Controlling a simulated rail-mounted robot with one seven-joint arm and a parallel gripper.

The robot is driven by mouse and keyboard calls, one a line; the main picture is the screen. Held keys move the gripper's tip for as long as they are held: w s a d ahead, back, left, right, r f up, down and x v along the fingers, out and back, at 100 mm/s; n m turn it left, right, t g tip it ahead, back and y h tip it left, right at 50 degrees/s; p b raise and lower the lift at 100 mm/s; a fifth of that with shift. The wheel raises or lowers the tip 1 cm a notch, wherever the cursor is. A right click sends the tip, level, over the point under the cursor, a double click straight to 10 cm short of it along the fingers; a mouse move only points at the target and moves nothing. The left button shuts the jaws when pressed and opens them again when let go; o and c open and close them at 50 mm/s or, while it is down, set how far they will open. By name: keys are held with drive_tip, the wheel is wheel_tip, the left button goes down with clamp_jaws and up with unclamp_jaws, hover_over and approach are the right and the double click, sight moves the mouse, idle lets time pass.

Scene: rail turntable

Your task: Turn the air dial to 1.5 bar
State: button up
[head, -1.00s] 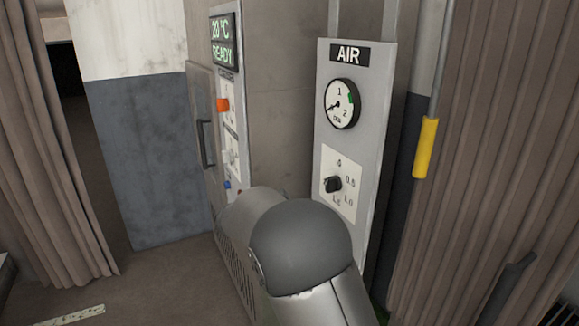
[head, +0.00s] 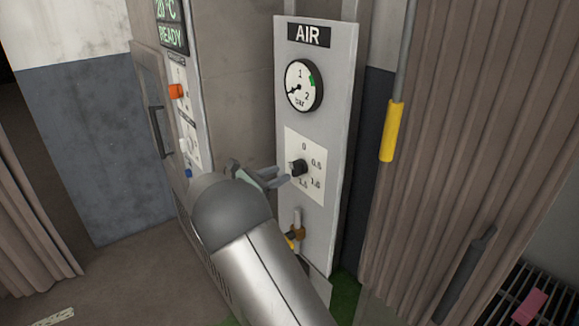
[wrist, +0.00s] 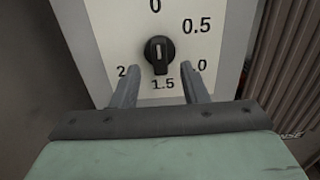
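The air dial is a black knob (head: 298,167) on a white scale plate (head: 318,190) on the grey AIR panel. In the wrist view the knob (wrist: 159,54) has a white pointer line aimed up toward 0; 1.5 is printed straight below it. My gripper (head: 283,180) is at the panel, just left of and below the knob in the head view. In the wrist view my gripper (wrist: 160,72) is open, its two fingers on either side below the knob, with a visible gap to it. Contact with the plate cannot be told.
A round gauge (head: 303,85) above the dial has its needle at the low left and a green band between 1 and 2. A yellow-and-brass valve (head: 296,236) sits below. A cabinet with a handle (head: 157,132) is left; a yellow-sleeved pole (head: 391,131) and curtain are right.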

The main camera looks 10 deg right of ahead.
sight(293, 169)
drive_tip(key=p+x, duration=0.1)
drive_tip(key=x, duration=0.4)
clamp_jaws()
drive_tip(key=shift+f+b, duration=0.1)
drive_tip(key=shift+b, duration=0.3)
